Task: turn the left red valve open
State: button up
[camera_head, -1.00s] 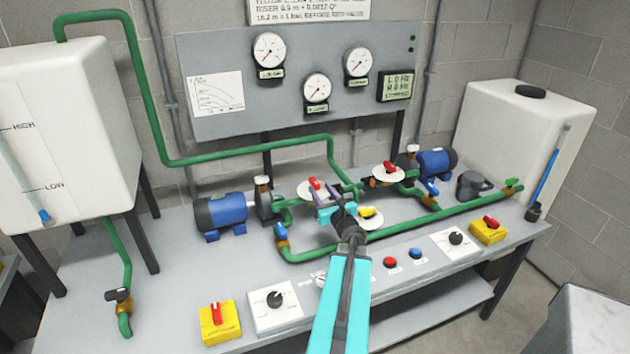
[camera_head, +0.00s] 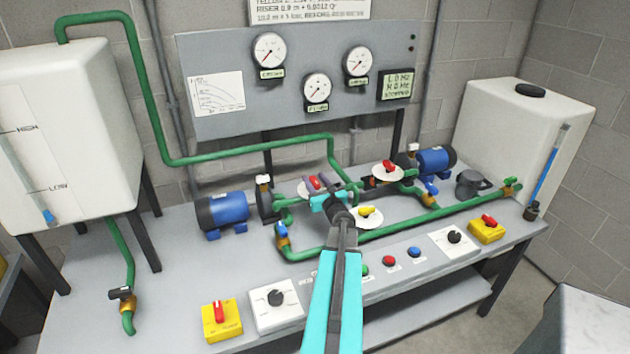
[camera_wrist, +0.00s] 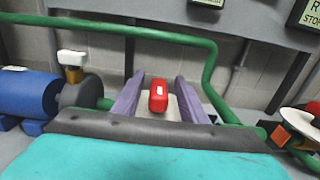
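The left red valve (camera_head: 315,183) is a small red handle on a white round disc (camera_head: 305,190), set in the green pipework between the two blue pumps. In the wrist view the red handle (camera_wrist: 158,95) stands between the two purple fingers, with a gap on each side. My gripper (camera_head: 316,183) is open, its fingers straddling the handle without visible contact. The wrist view shows the same gripper (camera_wrist: 155,95) from behind. The disc is partly hidden by my gripper. The right red valve (camera_head: 389,166) sits on its own white disc to the right.
A yellow valve handle (camera_head: 366,211) is just right of my gripper. A blue pump (camera_head: 222,211) stands left and another blue pump (camera_head: 436,162) stands right. A green pipe (camera_head: 250,153) runs behind the valve. The gauge panel (camera_head: 225,60) is above.

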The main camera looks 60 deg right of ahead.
grip_shut()
